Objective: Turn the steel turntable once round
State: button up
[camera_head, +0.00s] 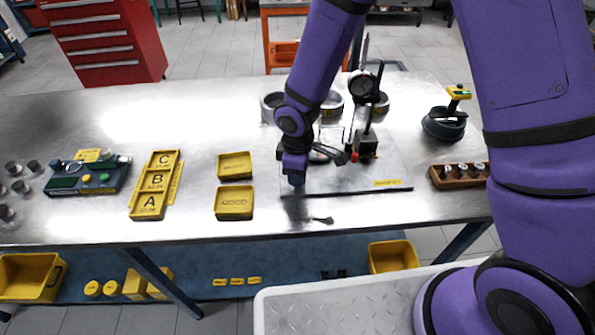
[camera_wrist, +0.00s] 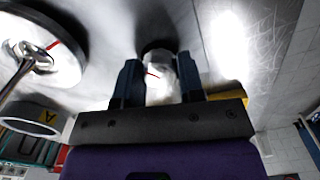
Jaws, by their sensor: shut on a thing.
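My gripper (camera_head: 295,181) is low over the left part of the grey plate (camera_head: 350,183), which lies on the steel bench. What looks like the steel turntable (camera_wrist: 72,68), a round disc with a dark rim and a red line, is left of the fingers. A shiny rod end stands over it. The turntable (camera_head: 327,153) is partly hidden behind my arm in the head view.
A dial gauge on a stand (camera_head: 362,86) rises right of my gripper. Steel rings (camera_head: 331,104) stand behind. Yellow trays (camera_head: 234,203) lie to the left, a wooden block with parts (camera_head: 458,176) to the right.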

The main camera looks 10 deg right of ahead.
dwell(0.4)
jog(key=o, duration=0.9)
notch_tip(320, 180, up, 11)
jog(key=shift+f, duration=0.1)
jog(key=s+d+r+m+t, duration=0.3)
jog(key=d+r+m, duration=0.4)
jog(key=d+r, duration=0.85)
jog(key=s+d+r+m, duration=0.2)
jog(key=s+d+r, duration=0.1)
jog(key=s, duration=0.2)
jog(key=s+d+r+m+t, duration=0.1)
jog(key=s+d+r+m, duration=0.2)
jog(key=s+r, duration=0.1)
jog(key=s+d+r+m+t, duration=0.1)
jog(key=s+d+r+m, duration=0.1)
jog(key=s, duration=0.4)
jog(key=shift+s+d+r+m, duration=0.15)
jog(key=shift+s+d+r, duration=0.1)
jog(key=shift+r, duration=0.2)
jog(key=shift+s+d+r+m, duration=0.15)
jog(key=shift+d+r, duration=0.1)
jog(key=shift+r, duration=0.2)
